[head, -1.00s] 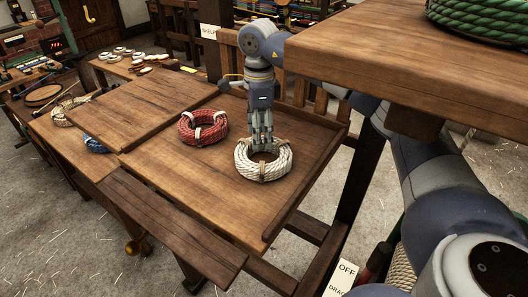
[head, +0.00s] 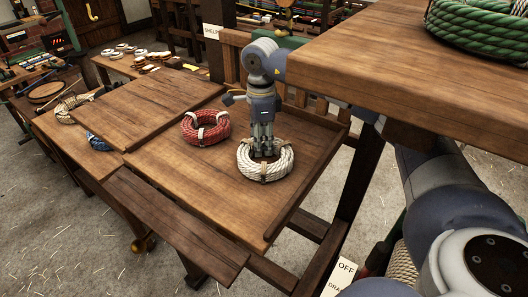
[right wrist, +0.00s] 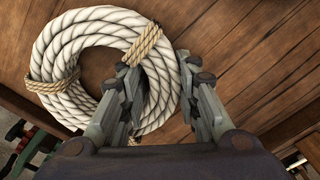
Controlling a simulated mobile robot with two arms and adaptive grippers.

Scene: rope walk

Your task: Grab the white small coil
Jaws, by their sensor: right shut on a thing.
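The small white rope coil (head: 279,166) lies flat in a wooden tray and has tan rope ties. It fills the upper left of the right wrist view (right wrist: 55,50). My right gripper (head: 264,152) points down over it. In the right wrist view its fingers (right wrist: 165,85) straddle the coil's rope ring, one on the hole side and one on the outer side. The gripper is shut on the ring, which still appears to rest on the tray floor. My left gripper is not in view.
A red coil (head: 206,128) lies left of the white one in the wooden tray (head: 190,165). A blue coil (head: 97,143) and a cream coil (head: 72,108) lie farther left. A high wooden shelf (head: 410,75) with a green coil (head: 480,25) overhangs at the right.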

